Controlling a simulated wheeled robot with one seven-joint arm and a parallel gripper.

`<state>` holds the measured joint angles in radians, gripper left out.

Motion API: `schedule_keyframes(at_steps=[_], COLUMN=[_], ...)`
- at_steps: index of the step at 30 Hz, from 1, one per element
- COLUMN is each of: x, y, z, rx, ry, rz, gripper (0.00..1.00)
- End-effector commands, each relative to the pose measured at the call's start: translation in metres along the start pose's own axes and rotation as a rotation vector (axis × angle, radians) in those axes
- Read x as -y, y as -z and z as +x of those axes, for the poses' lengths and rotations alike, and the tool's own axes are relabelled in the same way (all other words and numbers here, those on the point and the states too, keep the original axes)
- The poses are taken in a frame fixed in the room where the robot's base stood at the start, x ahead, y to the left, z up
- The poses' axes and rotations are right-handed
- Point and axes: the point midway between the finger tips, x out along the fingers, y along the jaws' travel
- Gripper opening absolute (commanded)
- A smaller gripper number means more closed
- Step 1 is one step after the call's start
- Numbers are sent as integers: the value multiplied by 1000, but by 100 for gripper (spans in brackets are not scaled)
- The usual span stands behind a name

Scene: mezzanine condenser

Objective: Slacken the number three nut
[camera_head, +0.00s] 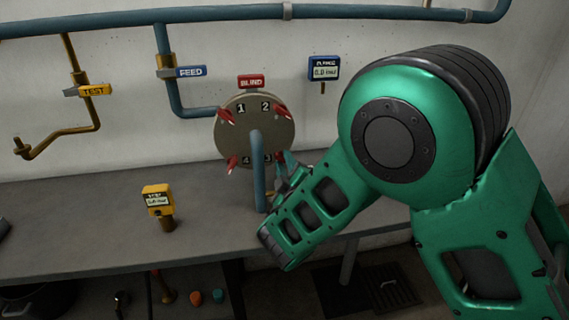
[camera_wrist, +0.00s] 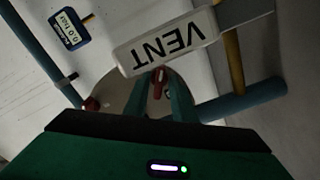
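The round grey flange (camera_head: 262,128) carries number plates 1, 2, 3 and 4. Red nuts show beside 1 (camera_head: 225,117), 2 (camera_head: 284,112) and 4 (camera_head: 232,163). My gripper (camera_head: 283,164) is at the lower right of the flange, beside plate 3 (camera_head: 268,158), and largely hides the nut there. In the wrist view a red nut (camera_wrist: 158,84) lies between my two teal fingertips (camera_wrist: 160,82). The fingers stand apart on either side of it; whether they touch it I cannot tell.
A white VENT tag (camera_wrist: 165,40) hangs close beyond the fingers in the wrist view. A blue pipe (camera_head: 258,175) runs down from the flange's middle. A yellow gauge (camera_head: 158,200) stands on the grey bench (camera_head: 80,235). A blue gauge (camera_head: 324,69) is on the wall.

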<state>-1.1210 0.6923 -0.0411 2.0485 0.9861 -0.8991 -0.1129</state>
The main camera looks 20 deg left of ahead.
Motion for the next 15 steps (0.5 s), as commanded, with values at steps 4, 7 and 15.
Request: schedule_keyframes(at_steps=[4, 7, 15], x=[0, -1, 0], y=[2, 3, 4], z=[0, 0, -17], rx=[-5, -6, -8], ry=[-1, -2, 0], rz=[2, 3, 3], gripper=[29, 29, 29])
